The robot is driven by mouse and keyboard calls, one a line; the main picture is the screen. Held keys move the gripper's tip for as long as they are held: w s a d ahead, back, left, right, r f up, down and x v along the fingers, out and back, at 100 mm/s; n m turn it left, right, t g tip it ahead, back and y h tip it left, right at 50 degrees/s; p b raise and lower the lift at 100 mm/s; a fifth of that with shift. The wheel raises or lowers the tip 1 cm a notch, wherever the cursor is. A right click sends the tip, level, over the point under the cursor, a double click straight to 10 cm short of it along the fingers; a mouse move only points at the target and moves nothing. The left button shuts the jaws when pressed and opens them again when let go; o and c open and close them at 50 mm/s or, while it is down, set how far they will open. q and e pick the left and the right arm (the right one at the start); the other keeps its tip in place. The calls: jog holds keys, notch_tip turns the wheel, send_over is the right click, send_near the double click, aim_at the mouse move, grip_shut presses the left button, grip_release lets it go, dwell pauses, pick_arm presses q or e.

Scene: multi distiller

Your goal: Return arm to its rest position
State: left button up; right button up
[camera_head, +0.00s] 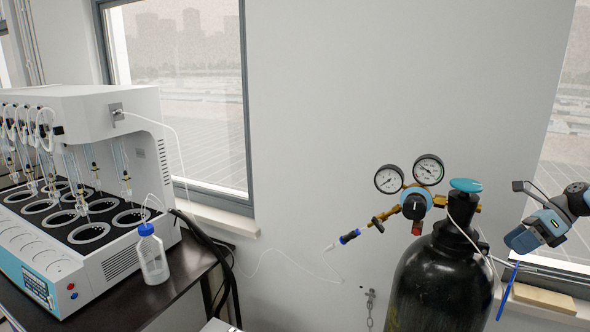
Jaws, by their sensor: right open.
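My right gripper (524,189) is at the right edge, in front of the window and wall, to the right of the gas cylinder's valve. Its small dark fingers point left and look open and empty, apart from the cylinder. My right arm (545,226), blue and grey, comes in from the right edge. The black gas cylinder (440,285) stands at the lower right with a teal valve knob (465,185), two round gauges (428,170) and a blue regulator knob (415,207). My left gripper is not in view.
A white multi distiller (100,110) with several heating wells stands on a dark bench (170,298) at left. A clear bottle (153,260) with a blue cap stands beside it. Thin tubing (283,254) hangs by the wall. A wooden block (543,298) lies on the right sill.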

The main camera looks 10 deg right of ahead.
jog(key=s+a+f+m+t+h+p, duration=0.1)
jog(key=s+a+f+m+t, duration=0.25)
jog(key=f+m, duration=0.45)
jog(key=s+a+f+m+t, duration=0.35)
jog(key=s+f+m, duration=0.2)
jog(key=f, duration=0.45)
jog(key=s+a+f+m+t+h+p, duration=0.1)
jog(key=s+a+f+m+t, duration=0.25)
jog(key=f+m, duration=0.45)
jog(key=s+a+f+m+h, duration=0.1)
jog(key=s+a+f+m, duration=0.1)
jog(key=a+f+m, duration=0.3)
jog(key=s+a+m+h+p, duration=0.1)
jog(key=s+a+m, duration=0.1)
jog(key=a, duration=0.4)
jog(key=s+a+f+m+h, duration=0.1)
jog(key=s+a+f+m, duration=0.1)
jog(key=a+f+m, duration=0.3)
jog(key=s+a+r+m+g+p, duration=0.1)
jog(key=a+m, duration=0.5)
jog(key=a, duration=1.1)
notch_tip(320, 180, up, 2)
jog(key=shift+s+a+r+g, duration=0.2)
jog(key=shift+s+g, duration=0.4)
jog(key=shift+g, duration=0.25)
